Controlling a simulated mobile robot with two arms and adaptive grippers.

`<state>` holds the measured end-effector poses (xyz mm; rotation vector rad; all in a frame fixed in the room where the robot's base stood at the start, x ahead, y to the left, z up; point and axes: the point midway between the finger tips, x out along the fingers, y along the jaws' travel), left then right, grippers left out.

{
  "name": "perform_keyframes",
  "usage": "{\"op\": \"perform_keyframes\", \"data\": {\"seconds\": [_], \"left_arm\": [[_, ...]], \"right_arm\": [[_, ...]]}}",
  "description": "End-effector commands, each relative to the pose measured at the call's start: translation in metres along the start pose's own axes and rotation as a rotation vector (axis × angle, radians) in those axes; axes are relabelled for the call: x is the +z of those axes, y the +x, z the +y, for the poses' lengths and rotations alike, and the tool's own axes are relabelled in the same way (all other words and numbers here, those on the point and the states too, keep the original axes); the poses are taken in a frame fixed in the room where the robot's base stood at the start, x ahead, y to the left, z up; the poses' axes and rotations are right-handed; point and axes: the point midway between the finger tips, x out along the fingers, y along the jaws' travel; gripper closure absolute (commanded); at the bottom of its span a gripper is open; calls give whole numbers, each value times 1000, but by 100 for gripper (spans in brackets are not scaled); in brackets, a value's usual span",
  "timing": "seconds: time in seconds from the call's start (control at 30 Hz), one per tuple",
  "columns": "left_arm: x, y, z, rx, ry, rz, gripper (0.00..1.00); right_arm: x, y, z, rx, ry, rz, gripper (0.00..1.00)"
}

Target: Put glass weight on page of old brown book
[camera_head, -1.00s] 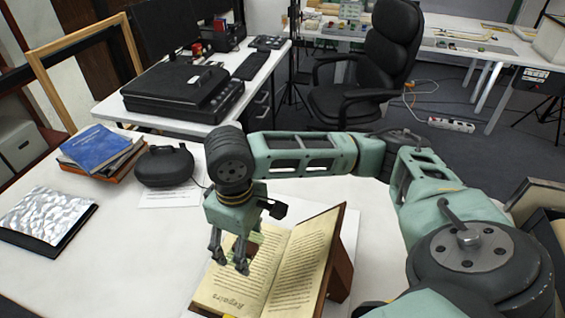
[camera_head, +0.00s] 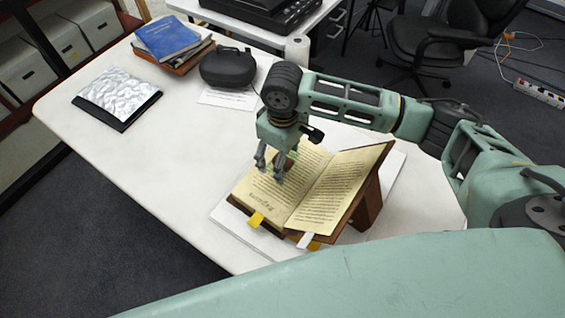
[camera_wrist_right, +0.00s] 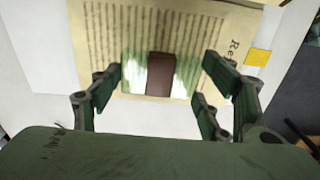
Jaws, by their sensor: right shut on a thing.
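The old brown book (camera_head: 322,196) lies open on a sloped stand, its pages facing up; it also shows in the right wrist view (camera_wrist_right: 103,30). The glass weight (camera_wrist_right: 160,74), a clear greenish block with a dark brown middle, is between the fingers of my right gripper (camera_head: 268,172) over the left page. The right gripper is shut on the weight from both sides. In the head view the fingers mostly hide the weight. I cannot tell whether it touches the page. My left gripper is not in view.
A black case (camera_head: 228,68), a stack of books (camera_head: 172,42) and a silvery crinkled sheet on a dark folder (camera_head: 118,92) stand at the back left. Yellow (camera_head: 256,219) and white tabs stick out of the book's front edge. The table's left front is clear.

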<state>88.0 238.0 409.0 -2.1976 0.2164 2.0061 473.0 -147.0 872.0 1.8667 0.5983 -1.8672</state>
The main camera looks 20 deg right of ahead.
Motion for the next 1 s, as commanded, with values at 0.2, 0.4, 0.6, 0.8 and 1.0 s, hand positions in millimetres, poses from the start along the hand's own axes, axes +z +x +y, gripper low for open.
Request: {"op": "perform_keyframes", "data": {"seconds": [0.2,0.4,0.6,0.8,1.0], "left_arm": [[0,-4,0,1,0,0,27],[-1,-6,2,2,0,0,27],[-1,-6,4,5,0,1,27],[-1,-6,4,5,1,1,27],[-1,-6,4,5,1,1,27]], "right_arm": [[-2,22,1,1,0,-3,64],[-3,41,1,2,0,1,64],[-2,42,0,1,-1,0,28],[-2,42,0,1,-1,0,11],[-2,42,1,2,0,0,11]]}}
